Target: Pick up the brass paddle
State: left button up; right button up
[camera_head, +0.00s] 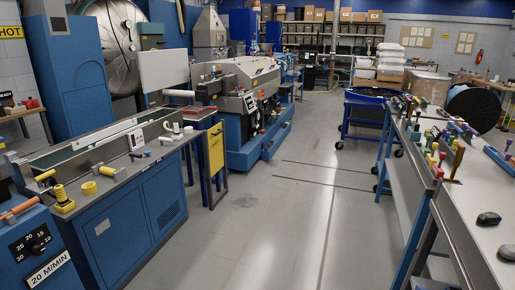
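A brass-coloured flat upright piece (458,159), which looks like the brass paddle, stands on the right-hand workbench (470,215), leaning slightly. Several small coloured parts stand close to its left and behind it. It is small in the picture, so its exact shape and what its lower end rests in are hard to tell. Neither of my grippers shows in the head view.
Black objects (488,219) lie at the bench's near end. A blue machine bench (140,215) with yellow rolls stands at the left. A blue cart (364,118) stands behind. The grey floor (290,215) between the benches is clear.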

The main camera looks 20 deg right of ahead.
aim_at(456, 163)
jog(key=i+l+z, duration=0.25)
jog(key=i+z, duration=0.7)
jog(key=i, duration=0.15)
jog(key=i+j+z, duration=0.15)
jog(key=i+z, duration=0.6)
jog(key=z, duration=0.15)
jog(key=i+j+z, duration=0.25)
jog(key=z, duration=0.15)
jog(key=i+j+z, duration=0.25)
jog(key=z, duration=0.2)
jog(key=i+j+z, duration=0.4)
jog(key=j+z, duration=0.45)
jog(key=i+j+z, duration=0.15)
jog(key=j+z, duration=0.25)
